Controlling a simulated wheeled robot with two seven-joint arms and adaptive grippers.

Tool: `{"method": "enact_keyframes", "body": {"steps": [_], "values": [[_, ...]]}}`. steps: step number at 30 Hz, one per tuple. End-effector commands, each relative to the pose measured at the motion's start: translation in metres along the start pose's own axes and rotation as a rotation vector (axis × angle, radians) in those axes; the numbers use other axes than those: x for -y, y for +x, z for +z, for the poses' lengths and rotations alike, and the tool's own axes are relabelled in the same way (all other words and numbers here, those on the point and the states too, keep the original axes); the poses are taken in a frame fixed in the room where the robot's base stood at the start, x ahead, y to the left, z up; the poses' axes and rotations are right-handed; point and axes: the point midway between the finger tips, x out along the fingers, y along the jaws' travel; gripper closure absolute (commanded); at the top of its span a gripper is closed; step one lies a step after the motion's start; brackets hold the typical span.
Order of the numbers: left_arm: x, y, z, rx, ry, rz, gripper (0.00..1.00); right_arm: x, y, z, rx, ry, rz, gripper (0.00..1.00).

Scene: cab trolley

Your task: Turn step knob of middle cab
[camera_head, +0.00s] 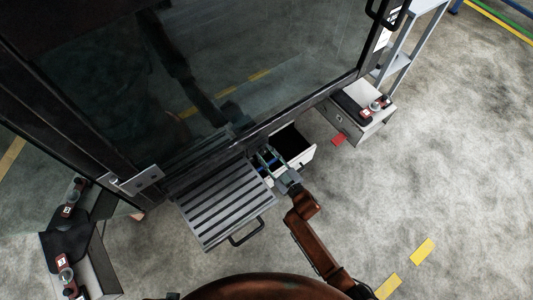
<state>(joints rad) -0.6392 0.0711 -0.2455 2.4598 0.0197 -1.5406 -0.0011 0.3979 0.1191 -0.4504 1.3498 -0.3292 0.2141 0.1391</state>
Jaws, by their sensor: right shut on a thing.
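The middle cab is the big dark-framed cab (150,178) with large glass panes, filling the upper left. A grey slatted step (225,207) with a black handle sticks out at its foot. Right beside the step is a white open box or drawer (303,158) with a dark inside. My brown right arm comes up from the bottom, and my right gripper (267,160) is at the box's left end, next to the step's upper right corner. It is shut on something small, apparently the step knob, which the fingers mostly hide. My left gripper is out of view.
A grey-white box (372,122) with dark control units stands to the right, with a red piece (338,139) beside it. Another box with similar units (103,270) stands at lower left. A grey rack (405,50) is at upper right. The floor at right is clear.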

Motion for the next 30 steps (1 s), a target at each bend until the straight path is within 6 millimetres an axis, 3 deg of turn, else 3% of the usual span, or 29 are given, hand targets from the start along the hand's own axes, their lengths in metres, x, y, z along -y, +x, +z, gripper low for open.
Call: {"method": "enact_keyframes", "body": {"steps": [8,20,30], "values": [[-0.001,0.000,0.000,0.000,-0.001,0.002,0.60,-0.004,-0.002,0.001,0.001,-0.002,0.001,0.97],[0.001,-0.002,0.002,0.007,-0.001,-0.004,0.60,-0.002,-0.001,0.000,0.001,-0.089,0.003,0.97],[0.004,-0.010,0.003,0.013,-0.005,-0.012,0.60,-0.002,-0.001,0.000,0.002,-0.365,0.003,0.97]]}}
